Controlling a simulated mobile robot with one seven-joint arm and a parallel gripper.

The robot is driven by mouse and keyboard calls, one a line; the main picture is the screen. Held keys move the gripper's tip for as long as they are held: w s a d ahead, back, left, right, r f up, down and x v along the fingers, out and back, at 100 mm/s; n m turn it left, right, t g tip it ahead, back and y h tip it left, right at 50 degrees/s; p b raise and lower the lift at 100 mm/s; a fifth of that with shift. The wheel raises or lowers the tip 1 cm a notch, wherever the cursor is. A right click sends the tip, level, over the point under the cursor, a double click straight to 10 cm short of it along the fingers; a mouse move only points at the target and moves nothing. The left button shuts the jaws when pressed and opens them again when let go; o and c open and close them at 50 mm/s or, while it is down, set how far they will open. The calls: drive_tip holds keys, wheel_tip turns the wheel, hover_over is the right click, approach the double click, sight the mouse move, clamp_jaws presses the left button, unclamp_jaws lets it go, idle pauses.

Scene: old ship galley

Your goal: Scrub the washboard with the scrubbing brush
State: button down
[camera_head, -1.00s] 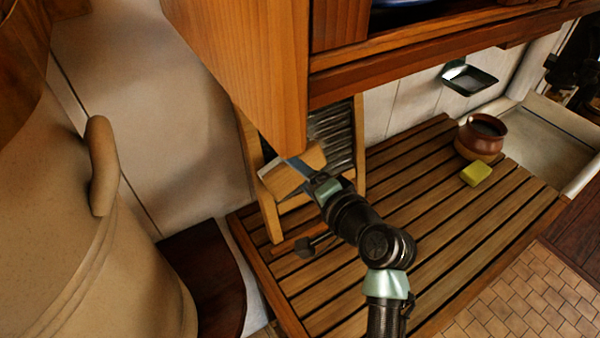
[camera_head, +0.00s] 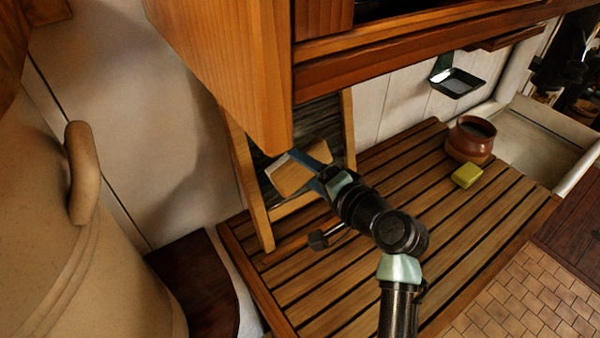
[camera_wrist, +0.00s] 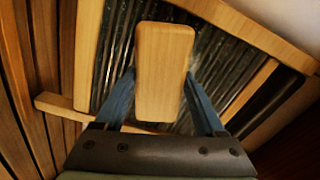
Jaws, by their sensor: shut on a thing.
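The washboard (camera_head: 251,185) has a wooden frame and a ribbed metal panel. It leans upright at the back of the slatted wooden rack, its top hidden behind the overhead cabinet. In the wrist view its ribbed panel (camera_wrist: 216,52) lies just beyond the brush. The scrubbing brush (camera_head: 292,175) shows as a pale wooden block, also in the wrist view (camera_wrist: 164,72). My gripper (camera_head: 314,168) is shut on the brush, with a blue finger on each side in the wrist view (camera_wrist: 162,95). The brush is in front of the ribbed panel. Its bristles are hidden, so I cannot tell whether they touch.
The wooden cabinet (camera_head: 225,65) overhangs the washboard closely. A large beige vessel (camera_head: 75,245) stands at left. On the slatted rack (camera_head: 345,290), a brown pot (camera_head: 470,145) and yellow block (camera_head: 467,175) sit at right. A dark tray (camera_head: 456,83) hangs on the wall.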

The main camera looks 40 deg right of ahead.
sight(332, 157)
drive_tip(key=shift+d+b, duration=1.45)
drive_tip(key=shift+d, duration=1.9)
drive_tip(key=shift+w+r+p, duration=0.35)
drive_tip(key=shift+r+p, duration=0.3)
drive_tip(key=shift+r, duration=0.15)
drive_tip(key=shift+w+a+f+p, duration=0.15)
drive_tip(key=shift+a+p, duration=0.65)
drive_tip(key=shift+a, duration=0.95)
drive_tip(key=shift+w+a+r+p, duration=0.1)
drive_tip(key=shift+w+a+p, duration=0.15)
drive_tip(key=shift+a+p, duration=1.05)
drive_tip(key=shift+w+a+f+p, duration=0.1)
drive_tip(key=shift+w+a+p, duration=0.15)
drive_tip(key=shift+a, duration=2)
drive_tip(key=shift+w+r+p, duration=0.1)
drive_tip(key=shift+r+p, duration=0.65)
drive_tip(key=shift+r, duration=0.15)
drive_tip(key=shift+d+f+b, duration=0.15)
drive_tip(key=shift+d+b, duration=0.55)
drive_tip(key=shift+d, duration=0.5)
drive_tip(key=shift+s+d+b, duration=0.2)
drive_tip(key=shift+d+b, duration=0.6)
drive_tip(key=shift+d, duration=1.3)
drive_tip(key=shift+s+d+b, duration=0.2)
drive_tip(key=shift+d+b, duration=0.6)
drive_tip(key=shift+d, duration=1.3)
drive_tip(key=p+v, duration=0.3)
drive_tip(key=v, duration=0.3)
